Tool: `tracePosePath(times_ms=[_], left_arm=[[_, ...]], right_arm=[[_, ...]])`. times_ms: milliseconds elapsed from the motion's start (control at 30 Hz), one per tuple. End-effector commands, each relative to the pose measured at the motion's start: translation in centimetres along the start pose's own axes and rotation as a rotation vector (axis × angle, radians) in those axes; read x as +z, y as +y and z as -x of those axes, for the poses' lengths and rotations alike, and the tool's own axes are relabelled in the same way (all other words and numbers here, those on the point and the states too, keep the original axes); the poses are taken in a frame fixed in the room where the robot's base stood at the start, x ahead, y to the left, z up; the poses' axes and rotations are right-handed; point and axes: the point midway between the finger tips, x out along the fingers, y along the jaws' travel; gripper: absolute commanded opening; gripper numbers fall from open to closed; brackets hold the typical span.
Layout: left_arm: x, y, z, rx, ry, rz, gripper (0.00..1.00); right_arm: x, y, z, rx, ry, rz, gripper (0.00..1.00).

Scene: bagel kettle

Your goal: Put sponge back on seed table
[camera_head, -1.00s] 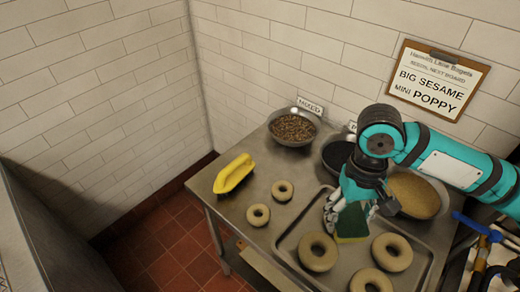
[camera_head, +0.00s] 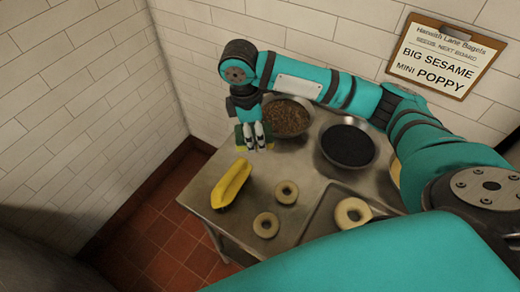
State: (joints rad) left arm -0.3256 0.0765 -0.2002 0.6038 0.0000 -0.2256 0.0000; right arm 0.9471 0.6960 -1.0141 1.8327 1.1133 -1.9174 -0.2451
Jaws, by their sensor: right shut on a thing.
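The sponge (camera_head: 240,138), green with a yellowish side, is held at the fingers of my right gripper (camera_head: 256,138). The gripper points down and is shut on it, and the fingers hide part of it. It is at the back left corner of the steel seed table (camera_head: 306,180), left of the bowl of mixed seeds (camera_head: 287,116) and behind a yellow scoop-like thing (camera_head: 231,184). I cannot tell whether the sponge touches the table top. My left gripper is not in view.
Two small bagels (camera_head: 286,192) lie on the table in front. A larger bagel (camera_head: 352,212) sits in the tray at right. A bowl of dark seeds (camera_head: 348,145) stands behind it. My arm covers the right and lower part. A clipboard sign (camera_head: 440,57) hangs on the wall.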

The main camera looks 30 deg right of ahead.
Motion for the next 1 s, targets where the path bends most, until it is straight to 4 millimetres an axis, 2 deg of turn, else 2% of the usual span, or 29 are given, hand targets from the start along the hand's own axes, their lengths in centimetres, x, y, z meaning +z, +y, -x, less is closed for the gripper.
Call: tracePosePath(times_ms=[67, 133, 300, 433, 633, 800, 1000], left_arm=[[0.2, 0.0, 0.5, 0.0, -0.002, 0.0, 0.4], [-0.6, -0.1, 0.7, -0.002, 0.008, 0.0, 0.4], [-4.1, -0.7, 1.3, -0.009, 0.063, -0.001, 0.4], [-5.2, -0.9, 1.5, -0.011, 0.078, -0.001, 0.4], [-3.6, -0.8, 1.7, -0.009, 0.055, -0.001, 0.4], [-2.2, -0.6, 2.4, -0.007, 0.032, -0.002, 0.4], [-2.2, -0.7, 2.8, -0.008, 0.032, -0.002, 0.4]], right_arm=[[0.1, 1.1, -0.5, 0.016, 0.0, 0.153, 0.29], [0.3, 2.0, -1.0, 0.034, 0.0, 0.298, 0.29], [0.9, 3.9, -2.2, 0.074, 0.0, 0.612, 0.29], [1.3, 4.8, -3.0, 0.095, 0.001, 0.78, 0.29], [1.5, 5.3, -4.0, 0.109, 0.001, 0.896, 0.29], [1.2, 5.3, -7.0, 0.108, 0.0, 0.907, 0.29], [0.8, 5.4, -9.5, 0.111, 0.001, 0.906, 0.29]])
